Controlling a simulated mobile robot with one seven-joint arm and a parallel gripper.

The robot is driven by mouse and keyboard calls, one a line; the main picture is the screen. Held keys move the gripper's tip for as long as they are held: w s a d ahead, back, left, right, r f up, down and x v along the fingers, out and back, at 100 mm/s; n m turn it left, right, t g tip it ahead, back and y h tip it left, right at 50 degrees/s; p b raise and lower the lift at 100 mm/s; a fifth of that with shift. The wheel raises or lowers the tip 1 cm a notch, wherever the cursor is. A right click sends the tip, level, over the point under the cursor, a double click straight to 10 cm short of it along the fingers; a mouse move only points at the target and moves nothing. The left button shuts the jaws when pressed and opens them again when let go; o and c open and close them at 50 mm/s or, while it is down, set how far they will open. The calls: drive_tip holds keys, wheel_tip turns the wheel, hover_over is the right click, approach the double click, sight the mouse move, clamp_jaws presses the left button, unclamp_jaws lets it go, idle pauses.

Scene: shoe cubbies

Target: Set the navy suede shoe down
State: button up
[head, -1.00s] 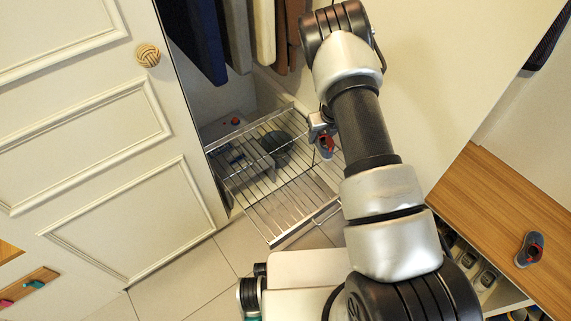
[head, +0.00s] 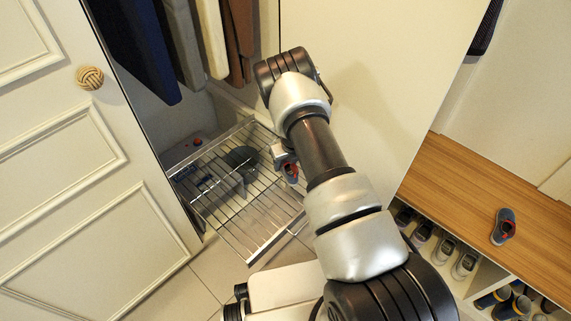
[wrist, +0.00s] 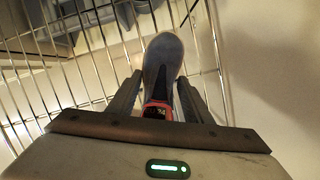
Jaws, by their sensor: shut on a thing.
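A navy shoe with a red collar (wrist: 163,62) is between the fingers of my gripper (wrist: 157,95) in the wrist view. My gripper is shut on it, with the toe pointing away from the palm. In the head view the held shoe (head: 291,172) shows small beside my gripper (head: 283,158), at the right side of a pulled-out wire rack (head: 235,200). Bars of the rack lie behind the shoe in the wrist view. I cannot tell whether the shoe touches them.
Below the bench is a cubby shelf (head: 484,280) with several pairs of shoes. Clothes (head: 140,45) hang above the rack in the closet. A white panelled door (head: 60,170) stands at left. A pale panel (head: 370,80) is right of the rack.

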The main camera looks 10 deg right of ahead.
drive_tip(key=shift+f, duration=0.15)
drive_tip(key=o, duration=1.1)
